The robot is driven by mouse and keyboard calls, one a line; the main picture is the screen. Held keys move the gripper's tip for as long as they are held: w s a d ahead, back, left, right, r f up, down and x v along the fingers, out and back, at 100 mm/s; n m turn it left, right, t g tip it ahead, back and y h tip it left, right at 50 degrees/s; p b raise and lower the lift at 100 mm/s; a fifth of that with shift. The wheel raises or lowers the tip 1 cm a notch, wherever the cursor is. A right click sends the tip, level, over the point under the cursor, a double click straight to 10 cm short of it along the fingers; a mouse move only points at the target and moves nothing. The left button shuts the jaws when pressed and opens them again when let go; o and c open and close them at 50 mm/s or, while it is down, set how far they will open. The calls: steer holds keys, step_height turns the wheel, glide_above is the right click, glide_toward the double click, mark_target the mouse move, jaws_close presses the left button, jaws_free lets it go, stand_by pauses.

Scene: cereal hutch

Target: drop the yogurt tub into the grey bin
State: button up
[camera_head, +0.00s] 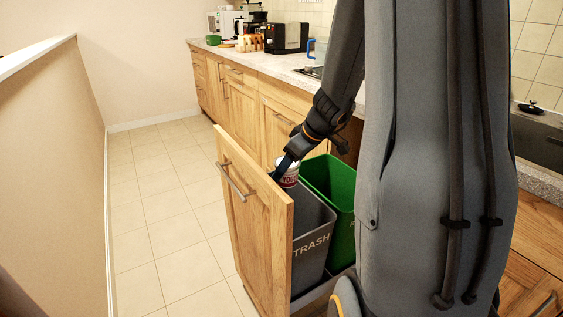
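The yogurt tub (290,176) is white with red lettering. It is upright over the open top of the grey bin, near the pulled-out drawer front. My gripper (283,172) is at the tub's upper left, with a dark finger beside it. The tub appears held, but the far finger is hidden. The grey bin (312,249) is marked "TRASH" and stands in the pull-out drawer. Its inside is mostly hidden from this angle.
A green bin (341,186) stands right behind the grey bin. The wooden drawer front (252,222) is pulled out into the tiled aisle. The floor (165,200) at left is clear.

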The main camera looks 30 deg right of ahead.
mark_target(297, 170)
steer(key=shift+a+f+b, duration=0.1)
steer(key=shift+f+b, duration=1.3)
steer(key=shift+f, duration=1.5)
steer(key=o, duration=1.3)
steer(key=shift+c, duration=0.2)
steer(key=shift+p+v, duration=0.45)
steer(key=shift+v, duration=3.5)
